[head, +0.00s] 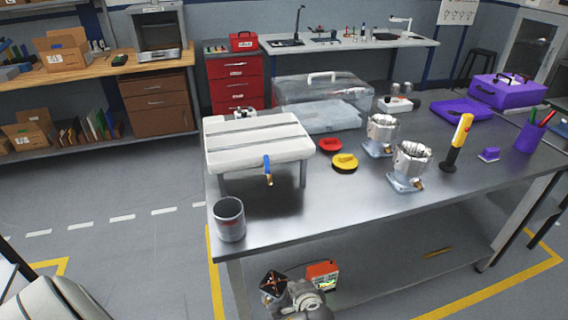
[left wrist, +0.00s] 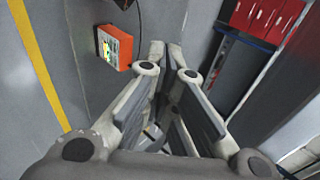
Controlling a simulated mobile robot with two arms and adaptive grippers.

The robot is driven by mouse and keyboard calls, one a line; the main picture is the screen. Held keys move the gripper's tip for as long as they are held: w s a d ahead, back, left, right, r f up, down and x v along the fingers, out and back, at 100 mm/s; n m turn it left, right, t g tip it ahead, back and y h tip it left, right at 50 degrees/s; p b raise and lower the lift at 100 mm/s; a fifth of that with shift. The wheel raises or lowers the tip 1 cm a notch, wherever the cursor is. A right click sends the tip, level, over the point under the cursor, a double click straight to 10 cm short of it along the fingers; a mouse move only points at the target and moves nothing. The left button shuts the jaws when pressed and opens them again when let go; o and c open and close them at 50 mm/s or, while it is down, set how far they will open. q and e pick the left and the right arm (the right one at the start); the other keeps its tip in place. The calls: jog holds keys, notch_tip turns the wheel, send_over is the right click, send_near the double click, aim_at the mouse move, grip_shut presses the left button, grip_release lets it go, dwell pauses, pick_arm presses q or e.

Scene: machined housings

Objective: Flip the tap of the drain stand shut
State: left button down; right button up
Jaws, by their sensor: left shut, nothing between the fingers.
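The drain stand (head: 258,140) is a white slatted tray on grey legs, standing on the left end of the metal table. Its tap (head: 267,167) sits at the front edge, with a blue lever and a brass end below it. The lever looks roughly upright in the picture; I cannot tell whether the tap is open or shut. My left gripper (left wrist: 165,47) shows in the left wrist view, its fingers close together with nothing between them. The tap does not show in that view. I cannot make out my left fingers in the head view. My right gripper is not seen.
A grey can (head: 229,220) stands at the table's front left corner, near the stand. Red (head: 331,145) and yellow (head: 345,163) discs and two metal housings (head: 411,163) lie to the right. An orange box (head: 322,274) shows below the table, also in the left wrist view (left wrist: 114,48).

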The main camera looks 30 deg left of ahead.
aim_at(267, 166)
pick_arm(q)
jog(key=w+r+n+t+y, duration=0.1)
jog(key=w+r+y, duration=0.2)
jog(key=r, duration=1.2)
jog(key=w+r+t+y+p, duration=0.1)
jog(key=w+r+y, duration=0.3)
jog(key=r, duration=1.1)
jog(key=shift+a+r+n+t+y, duration=0.25)
jog(key=shift+n+t+y, duration=0.2)
jog(key=shift+t, duration=0.35)
jog(key=shift+w+a, duration=0.1)
jog(key=shift+w, duration=0.05)
jog(key=w+a+p, duration=0.3)
jog(key=a+p, duration=0.2)
jog(key=a, duration=0.6)
jog(key=shift+w+f, duration=0.15)
jog(key=shift+w, duration=0.05)
